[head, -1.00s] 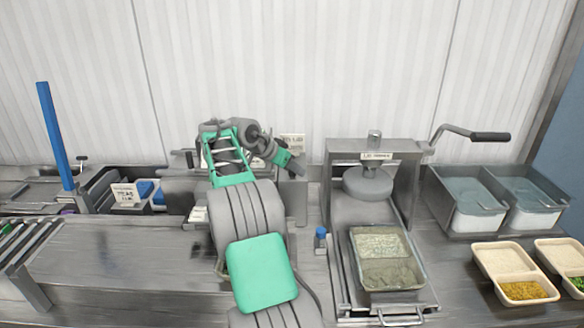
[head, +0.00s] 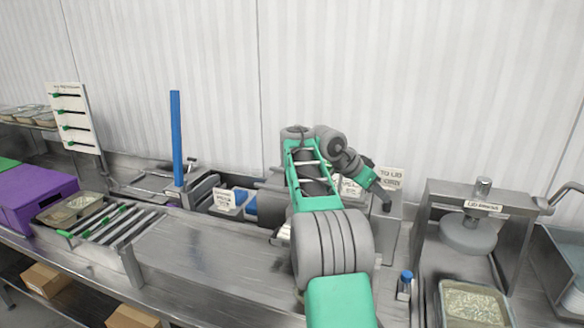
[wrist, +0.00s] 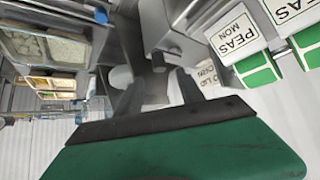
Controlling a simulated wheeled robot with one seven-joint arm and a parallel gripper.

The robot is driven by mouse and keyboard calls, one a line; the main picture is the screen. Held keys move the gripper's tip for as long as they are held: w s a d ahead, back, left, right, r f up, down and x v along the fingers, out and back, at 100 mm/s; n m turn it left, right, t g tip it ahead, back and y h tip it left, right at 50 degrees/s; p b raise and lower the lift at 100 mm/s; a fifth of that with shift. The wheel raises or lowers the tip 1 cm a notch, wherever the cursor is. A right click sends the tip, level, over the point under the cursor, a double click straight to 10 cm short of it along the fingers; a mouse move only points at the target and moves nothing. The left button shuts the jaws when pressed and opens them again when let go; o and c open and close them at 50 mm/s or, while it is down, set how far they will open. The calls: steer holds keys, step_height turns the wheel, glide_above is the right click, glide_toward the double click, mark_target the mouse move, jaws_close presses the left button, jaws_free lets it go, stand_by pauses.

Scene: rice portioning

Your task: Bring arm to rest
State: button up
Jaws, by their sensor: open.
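My arm (head: 330,240), grey and green, is folded up over the bench in the middle of the head view. My gripper (head: 385,201) points down and to the right at its end, in front of the sign marked TO LID (head: 391,179). In the wrist view, the two dark fingers of my gripper (wrist: 162,88) stand apart with nothing between them. It is open and empty. The green wrist housing fills the bottom of that view.
A lid press (head: 468,235) stands to the right, with a filled tray (head: 472,304) before it. A blue-capped bottle (head: 405,284) is near my arm. A blue post (head: 177,140), roller rack (head: 112,222) and purple crate (head: 38,196) stand left. The steel bench top (head: 200,250) is clear.

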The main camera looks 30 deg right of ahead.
steer(key=a+n+t+y, duration=0.45)
steer(key=a+n, duration=0.65)
steer(key=a, duration=1.3)
steer(key=s+a+f+n+y, duration=0.2)
steer(key=s+a+f+n, duration=0.2)
steer(key=s+a, duration=0.3)
steer(key=s+a+f+n+y, duration=0.2)
steer(key=s+a+f+n, duration=0.2)
steer(key=a, duration=0.9)
steer(key=s+f, duration=0.3)
steer(key=s, duration=0.1)
